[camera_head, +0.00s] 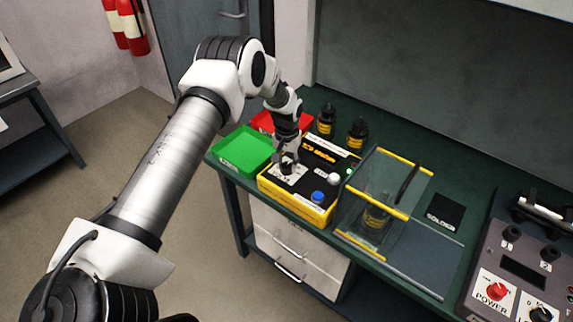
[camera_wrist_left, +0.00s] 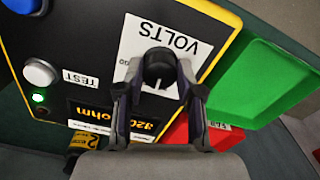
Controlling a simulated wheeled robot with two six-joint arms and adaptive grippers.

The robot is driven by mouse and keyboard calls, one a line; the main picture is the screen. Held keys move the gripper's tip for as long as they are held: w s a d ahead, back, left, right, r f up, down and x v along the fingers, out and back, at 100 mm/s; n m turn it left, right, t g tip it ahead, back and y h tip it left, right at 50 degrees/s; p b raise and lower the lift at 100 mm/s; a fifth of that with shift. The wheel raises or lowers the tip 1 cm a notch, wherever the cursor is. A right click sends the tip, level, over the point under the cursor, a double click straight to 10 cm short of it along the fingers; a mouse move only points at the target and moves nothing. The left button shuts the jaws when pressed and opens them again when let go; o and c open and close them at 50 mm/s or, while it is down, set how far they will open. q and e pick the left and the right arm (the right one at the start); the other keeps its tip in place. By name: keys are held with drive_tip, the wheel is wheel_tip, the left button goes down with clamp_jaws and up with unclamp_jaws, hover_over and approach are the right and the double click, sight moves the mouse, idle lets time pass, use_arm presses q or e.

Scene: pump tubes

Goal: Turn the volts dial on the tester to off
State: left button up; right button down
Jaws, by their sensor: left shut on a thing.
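The tester (camera_head: 297,203) is a yellow and black box on the green bench. The volts dial (camera_wrist_left: 159,68) is a black knob on a white label marked VOLTS (camera_wrist_left: 172,45), seen upside down in the left wrist view. My left gripper (camera_head: 287,165) reaches down onto the dial in the head view and hides it there. In the left wrist view its two fingers (camera_wrist_left: 157,85) are shut on the dial, one on each side. The dial's white pointer line shows, but I cannot read its setting. My right gripper is not in view.
The tester also has a white TEST button (camera_head: 334,179), a lit green light (camera_wrist_left: 38,98) and a blue button (camera_head: 318,197). A green tray (camera_head: 240,150) and a red tray (camera_head: 262,122) lie beside it. A clear yellow-edged box (camera_head: 372,213) stands to its right.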

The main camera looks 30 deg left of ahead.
sight(287, 165)
use_arm(q)
drive_tip(key=n, duration=0.5)
drive_tip(key=shift+f+n, duration=0.1)
drive_tip(key=shift+n, duration=0.2)
drive_tip(key=n, duration=0.6)
drive_tip(key=shift+d, duration=0.1)
drive_tip(key=shift+n, duration=0.3)
drive_tip(key=o, duration=1.2)
drive_tip(key=shift+w, duration=0.1)
drive_tip(key=shift+c, duration=0.2)
wheel_tip(287, 165, up, 12)
